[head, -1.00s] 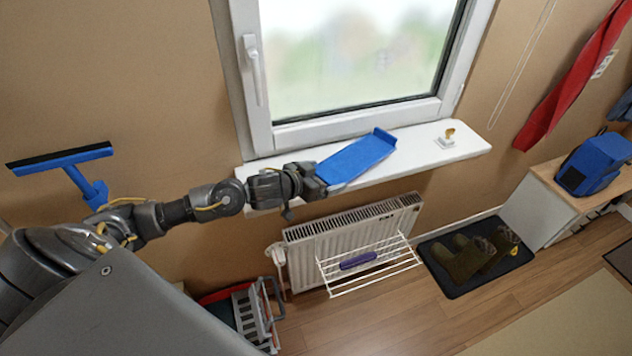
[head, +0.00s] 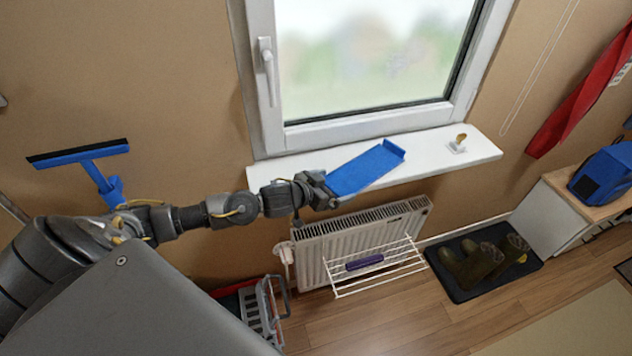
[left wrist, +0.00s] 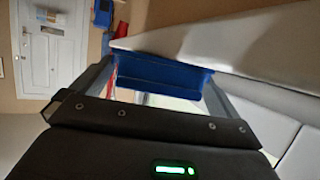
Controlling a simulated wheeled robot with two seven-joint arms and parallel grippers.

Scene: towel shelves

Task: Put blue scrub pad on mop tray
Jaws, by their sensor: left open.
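A long flat blue piece (head: 366,169) with a raised lip at its far end lies on the white windowsill, jutting over its front edge. It looks tray-like; I cannot tell whether it is the mop tray or the scrub pad. My left gripper (head: 326,190) is at its near left end. In the left wrist view my left gripper (left wrist: 158,92) is open, with a blue surface (left wrist: 160,72) showing between and beyond the fingers. Whether they touch it is unclear. No separate blue scrub pad can be made out. My right gripper is out of view.
A squeegee (head: 78,153) with a blue handle is at the left. A brass-topped white piece (head: 457,146) stands on the sill's right. Below are a radiator (head: 312,250), a white rack (head: 385,278) with a purple item (head: 365,262), and boots (head: 480,262) on a black mat.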

